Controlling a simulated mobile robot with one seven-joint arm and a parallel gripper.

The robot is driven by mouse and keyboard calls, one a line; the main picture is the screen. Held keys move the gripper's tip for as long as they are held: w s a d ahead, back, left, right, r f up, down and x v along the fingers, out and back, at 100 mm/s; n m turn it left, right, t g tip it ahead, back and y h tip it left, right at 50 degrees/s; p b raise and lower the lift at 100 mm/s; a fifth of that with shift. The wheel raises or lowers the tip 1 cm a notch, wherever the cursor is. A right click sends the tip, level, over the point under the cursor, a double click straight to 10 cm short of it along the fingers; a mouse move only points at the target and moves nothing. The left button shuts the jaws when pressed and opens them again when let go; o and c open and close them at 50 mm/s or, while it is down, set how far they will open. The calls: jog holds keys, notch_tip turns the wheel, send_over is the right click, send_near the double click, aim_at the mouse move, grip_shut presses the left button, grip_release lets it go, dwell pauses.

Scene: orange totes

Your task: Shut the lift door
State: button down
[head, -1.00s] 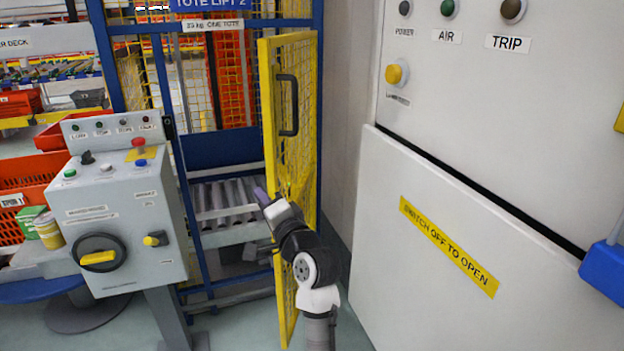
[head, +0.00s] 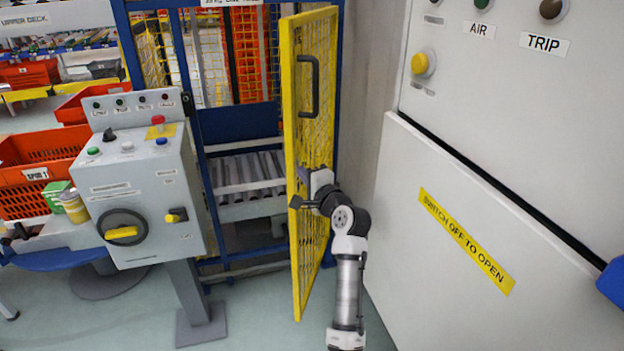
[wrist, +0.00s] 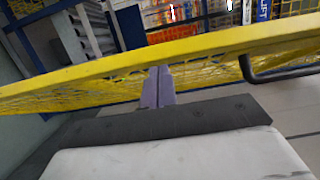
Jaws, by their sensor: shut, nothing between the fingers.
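The lift door (head: 292,165) is a yellow mesh frame, swung open towards me from the blue lift frame. Its black handle (head: 309,86) is on the upper part of the door; part of the handle also shows at the right in the wrist view (wrist: 262,72). My gripper (head: 303,177) is shut and empty, below the handle at the door's middle height. In the wrist view its purple fingers (wrist: 157,87) reach to the yellow door edge (wrist: 150,58). I cannot tell whether they touch the door.
The lift opening (head: 247,170) shows grey rollers behind the door. A grey control pedestal (head: 145,190) stands left of the door. A large grey cabinet (head: 480,200) stands close on the right. Orange totes (head: 38,160) are at the far left. Floor is clear left of the door's foot.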

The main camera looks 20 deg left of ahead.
jog(key=shift+w+a, duration=0.25)
jog(key=shift+a, duration=0.05)
jog(key=shift+a, duration=0.1)
